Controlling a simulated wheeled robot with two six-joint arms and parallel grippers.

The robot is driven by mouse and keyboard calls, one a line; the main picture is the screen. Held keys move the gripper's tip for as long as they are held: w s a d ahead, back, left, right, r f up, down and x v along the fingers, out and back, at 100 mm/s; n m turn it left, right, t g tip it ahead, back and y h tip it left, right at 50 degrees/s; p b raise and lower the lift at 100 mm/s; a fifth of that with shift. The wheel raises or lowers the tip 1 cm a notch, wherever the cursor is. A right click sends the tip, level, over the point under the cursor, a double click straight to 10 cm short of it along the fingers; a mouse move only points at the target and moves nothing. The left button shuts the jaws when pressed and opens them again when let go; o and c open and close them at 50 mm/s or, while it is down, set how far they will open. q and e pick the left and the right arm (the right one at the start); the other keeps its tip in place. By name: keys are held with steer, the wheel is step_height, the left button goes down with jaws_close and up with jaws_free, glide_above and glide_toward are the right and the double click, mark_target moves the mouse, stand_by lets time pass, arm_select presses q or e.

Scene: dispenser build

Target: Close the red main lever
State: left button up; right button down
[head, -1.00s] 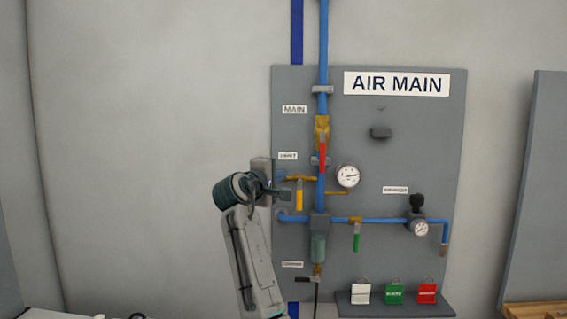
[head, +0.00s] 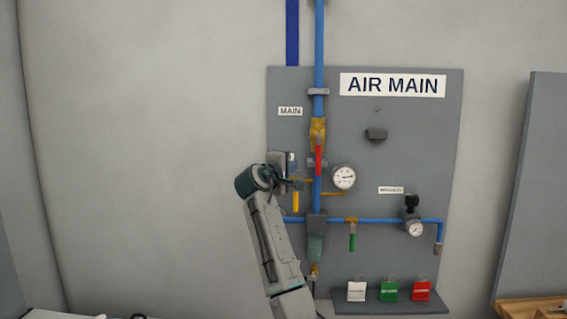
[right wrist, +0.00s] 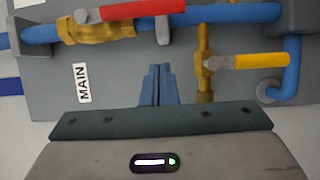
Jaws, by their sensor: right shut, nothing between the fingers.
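The red main lever (head: 319,159) hangs from the brass main valve (head: 318,131) on the vertical blue pipe and lies along that pipe. In the right wrist view the red lever (right wrist: 125,11) is at the top edge, in line with the pipe. My right gripper (head: 298,184) is just below and left of the lever's lower end in the head view. Its fingers (right wrist: 158,82) are together and empty, apart from the lever in the wrist view. My left gripper is out of view.
A yellow lever (head: 296,201) hangs close below my right gripper; it also shows in the wrist view (right wrist: 262,61). A round gauge (head: 344,177) is to the right. A green lever (head: 352,242) and several coloured tags are lower. The wall to the left is bare.

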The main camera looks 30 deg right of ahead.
mark_target(318, 155)
steer(key=d+p, duration=0.1)
steer(key=s+d, duration=0.1)
steer(key=d, duration=0.1)
steer(key=d+p, duration=0.1)
steer(key=shift+s+d+p, duration=0.2)
steer(key=shift+s+p, duration=0.15)
